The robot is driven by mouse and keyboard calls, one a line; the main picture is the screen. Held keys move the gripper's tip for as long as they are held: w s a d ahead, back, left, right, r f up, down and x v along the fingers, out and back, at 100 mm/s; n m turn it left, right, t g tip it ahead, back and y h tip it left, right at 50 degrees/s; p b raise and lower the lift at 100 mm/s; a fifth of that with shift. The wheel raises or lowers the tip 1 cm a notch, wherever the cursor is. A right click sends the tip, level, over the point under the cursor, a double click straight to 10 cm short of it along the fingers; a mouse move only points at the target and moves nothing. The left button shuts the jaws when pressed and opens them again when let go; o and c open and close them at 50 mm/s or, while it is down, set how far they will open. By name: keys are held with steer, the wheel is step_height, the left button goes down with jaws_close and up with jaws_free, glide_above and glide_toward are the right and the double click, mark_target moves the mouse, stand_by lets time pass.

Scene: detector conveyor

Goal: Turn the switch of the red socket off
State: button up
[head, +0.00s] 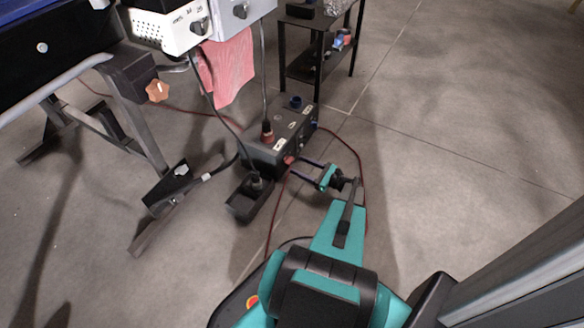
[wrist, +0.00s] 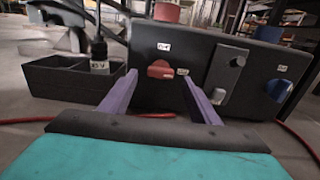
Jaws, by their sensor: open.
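The dark socket box (head: 268,156) stands on the floor; it fills the middle of the wrist view (wrist: 150,95). On its near face is the red switch knob (wrist: 160,70), with one small label above it and one to its right. The knob looks turned sideways; I cannot read which setting it marks. The red socket (head: 267,134) is on top, with a cable plugged in. My gripper (head: 294,165) is open, its purple fingers pointing at that face. In the wrist view the fingertips (wrist: 160,74) lie left and right of the red knob; contact is not visible.
A grey switch (wrist: 221,95) and a blue switch (wrist: 278,90) are right of the red knob. A black open tray (head: 240,208) with a plug in it stands left of the box. Red cables (head: 361,180) lie on the floor. A black shelf (head: 312,65) stands behind.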

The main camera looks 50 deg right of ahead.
mark_target(289, 161)
steer(key=shift+b+x, duration=0.45)
steer(key=shift+x, duration=1.3)
